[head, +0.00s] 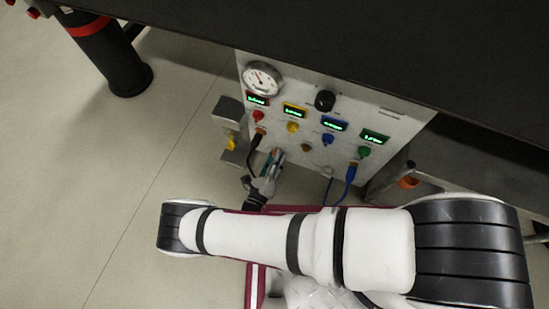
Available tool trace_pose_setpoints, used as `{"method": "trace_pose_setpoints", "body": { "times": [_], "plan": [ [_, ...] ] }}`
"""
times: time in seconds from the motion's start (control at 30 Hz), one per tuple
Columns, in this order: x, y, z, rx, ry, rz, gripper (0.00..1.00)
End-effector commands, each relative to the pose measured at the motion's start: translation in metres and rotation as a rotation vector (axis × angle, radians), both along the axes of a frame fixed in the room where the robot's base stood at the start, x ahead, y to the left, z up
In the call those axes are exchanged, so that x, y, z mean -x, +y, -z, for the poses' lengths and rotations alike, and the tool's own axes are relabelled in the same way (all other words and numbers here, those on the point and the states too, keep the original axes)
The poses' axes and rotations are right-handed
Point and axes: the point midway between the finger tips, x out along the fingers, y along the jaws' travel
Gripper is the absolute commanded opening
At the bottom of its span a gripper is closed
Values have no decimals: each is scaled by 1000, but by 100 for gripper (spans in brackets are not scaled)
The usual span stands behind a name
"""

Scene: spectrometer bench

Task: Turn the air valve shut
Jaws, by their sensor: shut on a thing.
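The white instrument panel (394,118) stands under the dark bench top. My gripper (274,158) is at its lower left part, below the yellow knob (292,127), and is shut on a small part there. The gripped part is mostly hidden by the fingers; it appears to be the air valve, but I cannot read a label or tell how far it is turned. A red knob (258,116), a blue knob (327,139) and a green knob (364,152) also sit on the panel, apart from the fingers. The round pressure gauge (262,79) is above them.
A black hose (254,143) runs down close to the left of my gripper. A blue hose (350,177) hangs at the right. A grey bracket with a yellow part (232,143) juts out at the panel's left edge.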

Motion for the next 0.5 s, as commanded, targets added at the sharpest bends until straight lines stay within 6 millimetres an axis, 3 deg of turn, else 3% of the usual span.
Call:
{"method": "trace_pose_setpoints", "body": {
  "times": [0.5],
  "plan": [
    [1, 2, 2, 445, 165, 0, 0]
  ]
}}
